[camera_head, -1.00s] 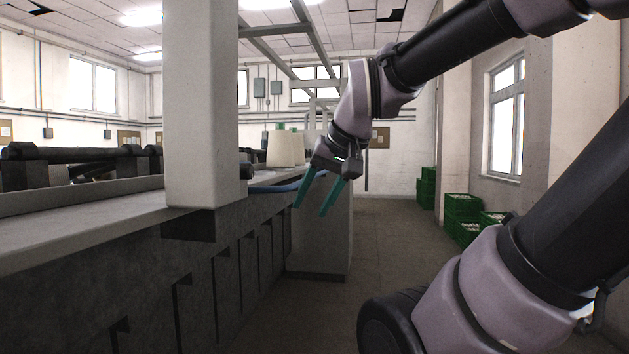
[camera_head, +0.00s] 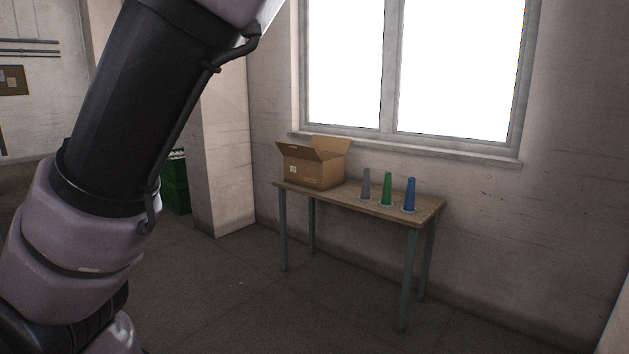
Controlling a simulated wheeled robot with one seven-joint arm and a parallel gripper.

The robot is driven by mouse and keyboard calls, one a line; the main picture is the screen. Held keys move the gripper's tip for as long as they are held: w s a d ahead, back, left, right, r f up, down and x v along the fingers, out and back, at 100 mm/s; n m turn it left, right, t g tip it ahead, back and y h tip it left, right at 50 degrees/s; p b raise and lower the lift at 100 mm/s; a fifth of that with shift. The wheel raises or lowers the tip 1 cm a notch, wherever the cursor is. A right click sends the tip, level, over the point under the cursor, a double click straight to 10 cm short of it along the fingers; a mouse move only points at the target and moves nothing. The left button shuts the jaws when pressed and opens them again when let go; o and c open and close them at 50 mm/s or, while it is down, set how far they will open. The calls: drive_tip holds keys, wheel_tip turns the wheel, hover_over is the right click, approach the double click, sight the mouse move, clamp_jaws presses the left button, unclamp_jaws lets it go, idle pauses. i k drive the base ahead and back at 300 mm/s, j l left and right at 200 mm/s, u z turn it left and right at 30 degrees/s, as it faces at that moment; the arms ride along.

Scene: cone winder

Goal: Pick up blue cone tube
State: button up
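The blue cone tube (camera_head: 410,194) stands upright near the right end of a small wooden table (camera_head: 428,211) under the window. A green cone tube (camera_head: 387,189) stands just left of it, and a grey cone tube (camera_head: 366,184) stands left of the green one. The three are apart from each other. My arm crosses the left of the view, but my gripper is outside the picture, so its state is hidden.
An open cardboard box (camera_head: 313,168) stands on the table's left end. Green crates (camera_head: 175,193) are stacked beyond the wall pillar (camera_head: 222,150). The floor (camera_head: 240,292) in front of the table is clear. Walls close in behind and to the right.

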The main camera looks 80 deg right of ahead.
sight(409, 204)
drive_tip(key=z, duration=3.6)
drive_tip(key=i+l+u, duration=0.1)
drive_tip(key=u, duration=0.45)
drive_tip(key=i+l+u, duration=0.25)
drive_tip(key=i+l, duration=0.2)
drive_tip(key=i+l+u, duration=0.3)
drive_tip(key=l, duration=0.3)
drive_tip(key=i+l, duration=0.25)
drive_tip(key=l, duration=0.15)
drive_tip(key=i+l, duration=0.25)
drive_tip(key=l, duration=0.15)
drive_tip(key=i+l, duration=0.2)
drive_tip(key=l, duration=0.15)
drive_tip(key=i+l+u, duration=0.1)
drive_tip(key=i+l, duration=0.15)
drive_tip(key=l, duration=0.15)
drive_tip(key=i+l, duration=0.25)
drive_tip(key=l, duration=0.2)
